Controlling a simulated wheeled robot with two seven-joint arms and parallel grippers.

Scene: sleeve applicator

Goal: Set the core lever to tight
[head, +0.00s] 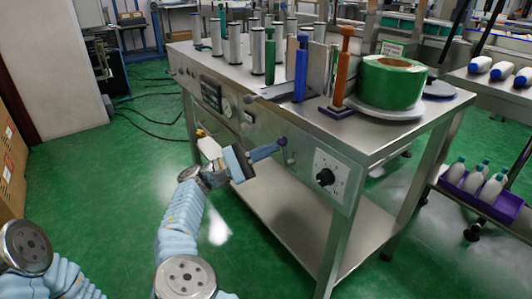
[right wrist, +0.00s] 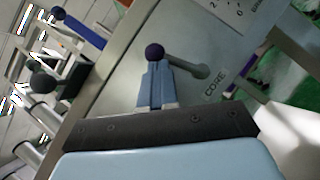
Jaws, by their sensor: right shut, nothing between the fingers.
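The core lever is a short grey arm with a dark purple ball knob (right wrist: 154,51) on the machine's metal front panel. In the right wrist view its pivot end (right wrist: 203,72) is right of the knob, beside the printed word CORE (right wrist: 215,84). In the head view the knob (head: 282,142) is partly hard to make out near my fingertips. My right gripper (head: 268,151) is shut and empty, its blue fingers pointing at the knob. In the right wrist view the fingertips (right wrist: 156,72) are right at the knob; I cannot tell whether they touch. My left gripper is out of view.
A black dial (head: 326,177) sits on the panel right of the lever. Above, the steel table (head: 375,140) carries a green tape roll (head: 391,82), an orange post (head: 343,65), a blue post (head: 300,70) and several cylinders. The green floor in front is clear.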

